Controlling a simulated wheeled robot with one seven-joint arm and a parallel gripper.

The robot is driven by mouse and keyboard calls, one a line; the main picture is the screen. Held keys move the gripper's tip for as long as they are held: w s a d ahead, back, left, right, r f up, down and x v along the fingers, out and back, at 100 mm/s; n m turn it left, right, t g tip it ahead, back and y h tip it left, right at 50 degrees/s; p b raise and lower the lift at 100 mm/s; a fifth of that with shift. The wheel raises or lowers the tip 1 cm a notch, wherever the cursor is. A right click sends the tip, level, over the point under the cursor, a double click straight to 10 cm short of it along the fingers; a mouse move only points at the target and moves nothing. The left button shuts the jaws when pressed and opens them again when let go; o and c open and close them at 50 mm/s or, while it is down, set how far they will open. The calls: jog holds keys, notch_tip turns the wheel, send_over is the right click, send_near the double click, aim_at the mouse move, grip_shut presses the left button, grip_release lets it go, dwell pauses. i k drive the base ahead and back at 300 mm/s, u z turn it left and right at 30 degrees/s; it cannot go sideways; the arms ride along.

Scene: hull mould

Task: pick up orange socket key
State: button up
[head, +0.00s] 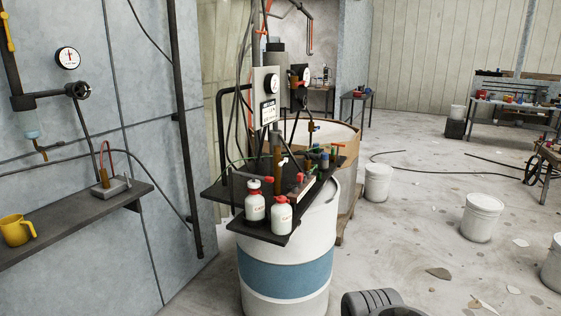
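I cannot pick out an orange socket key for certain in the head view. Small red and orange parts show among the fittings on the black shelf (222,193) on the white and blue drum (285,270), too small to name. My gripper is not in view; only a dark grey ribbed part, probably of my arm, shows at the bottom edge.
Two white bottles (255,204) with red tops stand at the shelf's front. A wall shelf (75,222) at left holds a yellow mug (17,231). White buckets (482,217) stand on the floor at right. A workbench (510,103) is at the back right. Open floor lies between.

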aim_at(338, 145)
jog(key=z, duration=0.95)
jog(key=i, duration=5.35)
jog(key=u, duration=4.7)
jog(key=i, duration=0.2)
jog(key=z, duration=0.25)
